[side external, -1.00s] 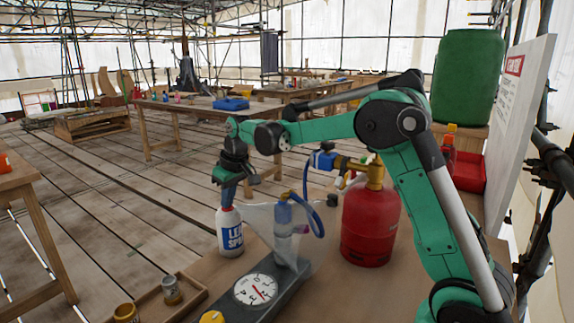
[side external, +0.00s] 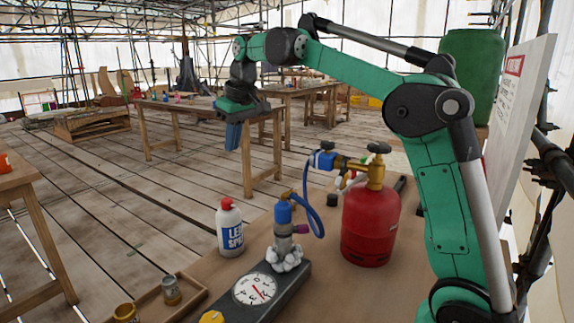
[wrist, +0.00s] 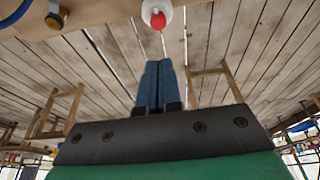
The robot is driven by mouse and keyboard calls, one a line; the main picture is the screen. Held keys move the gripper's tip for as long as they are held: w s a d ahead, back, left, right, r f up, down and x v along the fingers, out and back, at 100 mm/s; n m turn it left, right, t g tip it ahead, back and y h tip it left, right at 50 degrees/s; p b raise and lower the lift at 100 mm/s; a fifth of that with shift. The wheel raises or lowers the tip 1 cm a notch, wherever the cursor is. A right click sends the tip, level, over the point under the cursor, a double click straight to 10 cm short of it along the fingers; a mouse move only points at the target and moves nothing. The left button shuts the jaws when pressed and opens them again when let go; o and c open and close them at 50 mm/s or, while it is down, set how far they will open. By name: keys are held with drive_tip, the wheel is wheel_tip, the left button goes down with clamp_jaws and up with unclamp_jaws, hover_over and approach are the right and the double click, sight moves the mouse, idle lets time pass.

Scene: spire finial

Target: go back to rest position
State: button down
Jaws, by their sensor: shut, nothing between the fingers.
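My gripper (side external: 233,136) is raised in the air above the bench, well above the white spray bottle and apart from it. Its blue fingers point down and are closed together with nothing between them. The fingers also show in the wrist view (wrist: 157,85), pressed side by side. The white bottle with a red top and blue lettering (side external: 230,230) stands upright on the bench (side external: 335,285). Its red tip also shows at the top of the wrist view (wrist: 157,20).
A blue torch (side external: 283,213) stands on a dark gauge unit (side external: 258,288), with white lumps around its base. A blue hose joins it to the red gas cylinder (side external: 370,228). A wooden tray (side external: 155,300) with small jars lies at the front left. Air around the gripper is clear.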

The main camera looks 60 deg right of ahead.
drive_tip(key=shift+s+r, duration=0.1)
drive_tip(key=shift+r, duration=0.05)
drive_tip(key=s+a+f+t, duration=0.2)
drive_tip(key=s+a+f, duration=0.2)
drive_tip(key=s+f, duration=0.2)
drive_tip(key=s+a+f+t, duration=0.1)
drive_tip(key=s+a+f, duration=0.4)
drive_tip(key=s, duration=0.4)
drive_tip(key=shift+s+a+f+t, duration=0.2)
drive_tip(key=shift+s+f+t, duration=0.1)
drive_tip(key=shift+f+t, duration=0.15)
